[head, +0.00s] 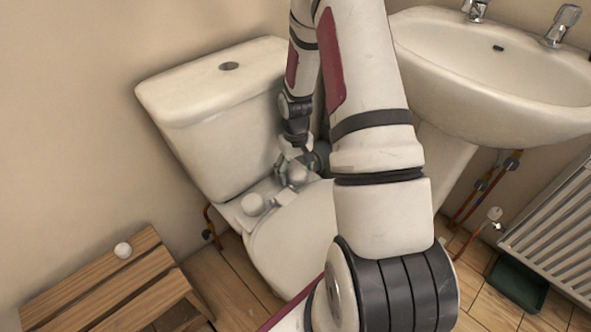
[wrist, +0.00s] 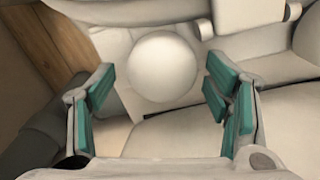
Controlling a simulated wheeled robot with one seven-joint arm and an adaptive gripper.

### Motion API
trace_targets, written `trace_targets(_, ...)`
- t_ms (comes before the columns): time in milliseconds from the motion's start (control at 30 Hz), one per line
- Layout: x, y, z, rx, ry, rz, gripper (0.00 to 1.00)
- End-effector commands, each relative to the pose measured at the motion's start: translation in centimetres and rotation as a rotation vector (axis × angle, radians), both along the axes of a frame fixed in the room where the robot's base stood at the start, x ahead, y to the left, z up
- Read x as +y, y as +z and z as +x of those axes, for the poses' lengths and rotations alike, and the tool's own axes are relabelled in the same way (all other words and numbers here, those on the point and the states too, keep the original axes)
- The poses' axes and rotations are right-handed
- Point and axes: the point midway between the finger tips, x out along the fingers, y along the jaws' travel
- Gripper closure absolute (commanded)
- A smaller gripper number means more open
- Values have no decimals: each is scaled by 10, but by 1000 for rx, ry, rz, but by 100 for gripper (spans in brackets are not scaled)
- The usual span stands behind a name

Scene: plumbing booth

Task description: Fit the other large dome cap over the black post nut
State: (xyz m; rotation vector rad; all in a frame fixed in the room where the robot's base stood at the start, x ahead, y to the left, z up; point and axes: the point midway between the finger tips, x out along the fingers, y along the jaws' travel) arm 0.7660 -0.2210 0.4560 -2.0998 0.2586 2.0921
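Two white dome caps show on the ledge at the back of the toilet bowl in the head view. The left dome cap (head: 253,204) stands clear of my gripper. The right dome cap (head: 297,174) is at my gripper (head: 288,168), partly hidden by its fingers. In the wrist view a large smooth dome cap (wrist: 163,67) lies between and just beyond the teal-padded fingers of my gripper (wrist: 158,78). The fingers are apart, with a gap on each side of the dome. No black post nut is visible; I cannot tell whether a cap hides it.
The cistern (head: 215,100) rises close behind the ledge, and the toilet seat (head: 290,250) lies in front. A washbasin (head: 495,75) and radiator (head: 550,230) stand at the right.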

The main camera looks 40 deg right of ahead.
Motion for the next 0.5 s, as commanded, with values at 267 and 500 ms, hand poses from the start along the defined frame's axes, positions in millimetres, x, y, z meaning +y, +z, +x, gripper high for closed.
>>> trace_targets(267, 1, 2, 0, 0, 1, 1, 28)
trace_targets(500, 0, 31, 1, -4, 1, -1, 28)
